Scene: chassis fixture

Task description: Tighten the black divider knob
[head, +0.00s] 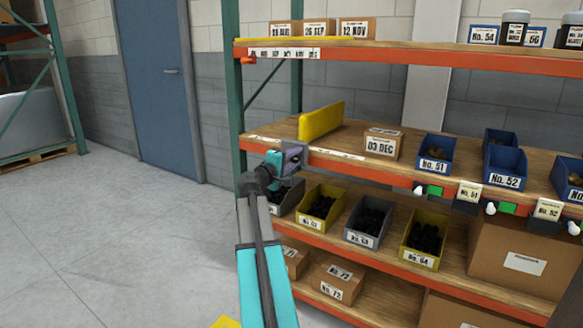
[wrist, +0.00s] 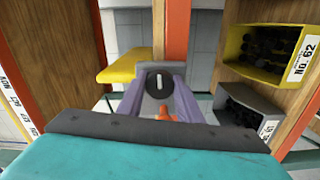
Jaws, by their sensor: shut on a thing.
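The yellow divider (head: 321,120) stands upright on the middle shelf, near its left end. It also shows in the wrist view (wrist: 118,60). The black knob (wrist: 158,80) is round with a white line on its face, which looks about upright in the wrist view. My gripper (head: 294,157) is at the shelf's front edge, just below and in front of the divider. In the wrist view its two purple fingers are shut on the knob, one on each side. The head view does not show the knob clearly, as my gripper covers that spot.
A box marked 03 DEC (head: 382,144) and blue bins (head: 436,156) stand right of the divider. Yellow and grey bins (head: 320,207) fill the shelf below, close under my gripper. A green upright (head: 233,90) stands left. The floor (head: 150,245) at left is clear.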

